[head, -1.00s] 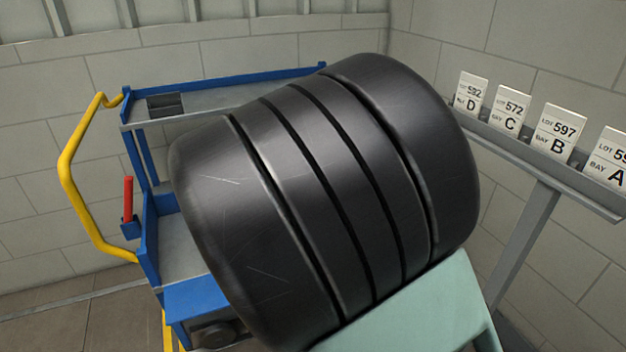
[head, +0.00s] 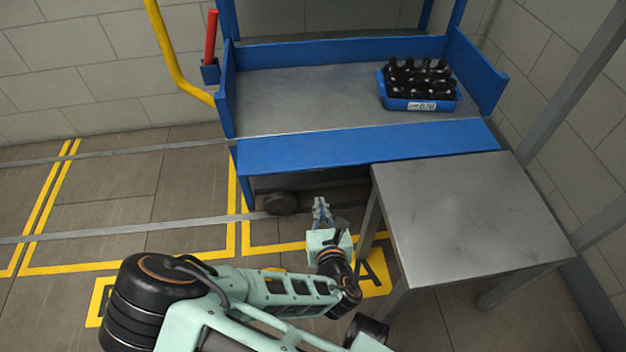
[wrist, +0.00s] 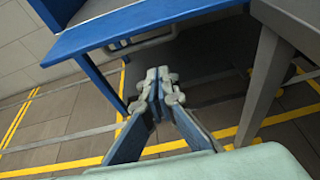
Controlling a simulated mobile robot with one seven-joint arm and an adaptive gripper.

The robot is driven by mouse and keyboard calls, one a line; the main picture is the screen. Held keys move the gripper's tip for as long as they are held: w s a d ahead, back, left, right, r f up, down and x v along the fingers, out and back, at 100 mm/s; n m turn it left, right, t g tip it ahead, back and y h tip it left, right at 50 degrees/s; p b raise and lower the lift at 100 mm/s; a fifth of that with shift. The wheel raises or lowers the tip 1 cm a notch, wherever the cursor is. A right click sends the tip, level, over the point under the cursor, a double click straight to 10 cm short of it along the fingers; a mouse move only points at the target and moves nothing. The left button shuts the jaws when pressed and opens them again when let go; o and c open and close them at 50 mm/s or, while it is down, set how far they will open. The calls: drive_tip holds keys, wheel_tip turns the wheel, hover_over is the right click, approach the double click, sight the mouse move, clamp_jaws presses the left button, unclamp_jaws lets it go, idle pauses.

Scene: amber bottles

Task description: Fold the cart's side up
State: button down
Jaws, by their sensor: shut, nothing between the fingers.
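The blue cart's deck (head: 290,105) has raised blue walls at its left, back and right. Its front side (head: 370,145) is a long blue panel folded down, sticking out from the deck's front edge. The panel's underside edge also shows in the wrist view (wrist: 150,22). My gripper (head: 320,202) is below and in front of the panel, apart from it, near the middle of its length. In the wrist view my gripper (wrist: 157,80) has its fingertips together with nothing between them, pointing under the panel.
A blue crate of amber bottles (head: 420,104) sits on the deck's right part. A grey metal table (head: 475,210) stands close in front of the panel's right end, with a leg just right of my gripper. The floor at left is clear, with yellow lines.

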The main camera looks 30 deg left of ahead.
drive_tip(key=b+x, duration=0.3)
drive_tip(key=x, duration=0.7)
drive_tip(key=shift+s+r, duration=0.2)
drive_tip(key=shift+r, duration=1.6)
drive_tip(key=shift+r, duration=0.1)
